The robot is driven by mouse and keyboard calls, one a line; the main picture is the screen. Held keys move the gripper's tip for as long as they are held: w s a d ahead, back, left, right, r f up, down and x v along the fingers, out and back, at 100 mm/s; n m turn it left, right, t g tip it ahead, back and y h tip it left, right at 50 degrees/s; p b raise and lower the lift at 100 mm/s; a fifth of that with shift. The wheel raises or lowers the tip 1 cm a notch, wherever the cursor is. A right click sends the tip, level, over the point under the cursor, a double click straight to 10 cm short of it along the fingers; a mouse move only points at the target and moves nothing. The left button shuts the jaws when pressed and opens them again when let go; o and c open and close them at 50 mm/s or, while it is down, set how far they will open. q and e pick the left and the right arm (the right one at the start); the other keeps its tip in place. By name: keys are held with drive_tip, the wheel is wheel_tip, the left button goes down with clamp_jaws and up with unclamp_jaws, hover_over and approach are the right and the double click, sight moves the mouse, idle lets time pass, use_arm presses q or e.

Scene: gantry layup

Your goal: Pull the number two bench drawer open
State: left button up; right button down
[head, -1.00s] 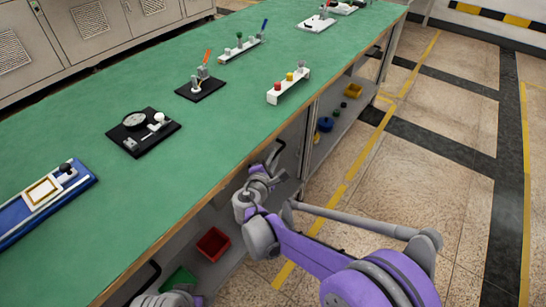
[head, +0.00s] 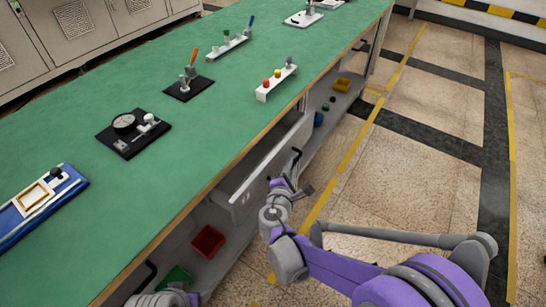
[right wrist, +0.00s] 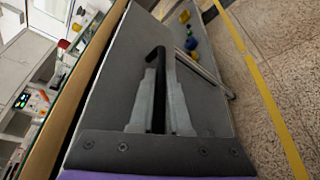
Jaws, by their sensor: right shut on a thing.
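The bench drawer (head: 240,197) stands pulled out from under the green bench top, its pale side and part of its inside showing. Its black handle (head: 297,155) also shows in the right wrist view (right wrist: 158,62), in front of the grey drawer front (right wrist: 115,75). My right gripper (head: 300,178) is at the handle. In the right wrist view its two grey fingers (right wrist: 158,100) are shut on the black bar. No drawer number is readable. Only a bit of my left arm shows at the bottom edge of the head view; its fingers are out of sight.
The green bench top (head: 120,205) carries several fixtures, including a white stand with coloured knobs (head: 276,84). Below are a red bin (head: 208,241), a green bin (head: 176,279) and another black handle (head: 144,276). The tiled floor (head: 400,190) on the right is clear.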

drive_tip(key=s+d, duration=1)
drive_tip(key=d, duration=0.3)
drive_tip(key=shift+d+p, duration=0.3)
drive_tip(key=shift+p, duration=0.1)
drive_tip(key=c, duration=0.9)
unclamp_jaws()
drive_tip(key=p+v, duration=0.1)
drive_tip(key=v, duration=0.9)
drive_tip(key=shift+s+r+p, duration=0.15)
drive_tip(key=shift+s+p, duration=0.2)
drive_tip(key=shift+p, duration=0.05)
